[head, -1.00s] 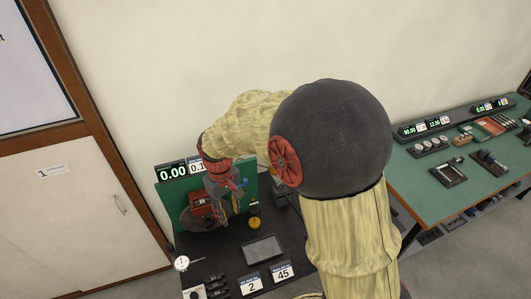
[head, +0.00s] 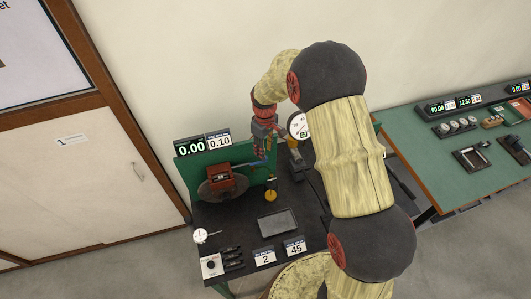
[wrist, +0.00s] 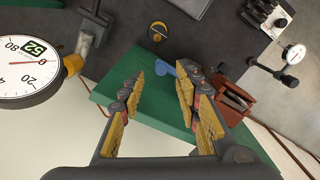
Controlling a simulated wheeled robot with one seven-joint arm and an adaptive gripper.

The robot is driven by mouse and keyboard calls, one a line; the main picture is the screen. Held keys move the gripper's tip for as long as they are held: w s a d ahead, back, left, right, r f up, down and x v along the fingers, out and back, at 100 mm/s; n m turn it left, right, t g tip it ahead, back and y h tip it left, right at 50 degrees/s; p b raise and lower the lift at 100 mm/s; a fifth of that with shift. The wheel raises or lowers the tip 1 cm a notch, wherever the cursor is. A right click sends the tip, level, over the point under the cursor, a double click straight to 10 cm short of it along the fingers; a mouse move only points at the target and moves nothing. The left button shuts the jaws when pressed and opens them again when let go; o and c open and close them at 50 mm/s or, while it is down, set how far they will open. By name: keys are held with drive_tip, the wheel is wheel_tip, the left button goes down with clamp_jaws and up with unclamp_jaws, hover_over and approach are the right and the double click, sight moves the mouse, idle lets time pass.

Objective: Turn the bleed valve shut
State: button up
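A small blue lever (head: 257,163) sits at the front of the green panel, right of the red caliper; it also shows in the wrist view (wrist: 165,68). A yellow round knob (head: 271,196) stands in front of it. Neither is labelled, so I cannot tell which is the bleed valve. My gripper (head: 265,148) hangs over the green panel's top edge. In the wrist view my gripper (wrist: 160,82) has its fingers apart with nothing between them. The blue lever lies beyond the fingertips, apart from them.
The red caliper (head: 219,175) on a disc is left of my gripper. A white dial gauge (head: 298,125) stands close on the right, partly behind my arm. A grey tray (head: 279,222) and number cards lie on the dark bench. The green table (head: 437,180) is further right.

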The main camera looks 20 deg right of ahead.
sight(258, 162)
drive_tip(key=shift+s+f, duration=0.1)
drive_tip(key=shift+f, duration=1.65)
drive_tip(key=shift+a, duration=0.1)
drive_tip(key=shift+c, duration=0.4)
drive_tip(key=c, duration=0.8)
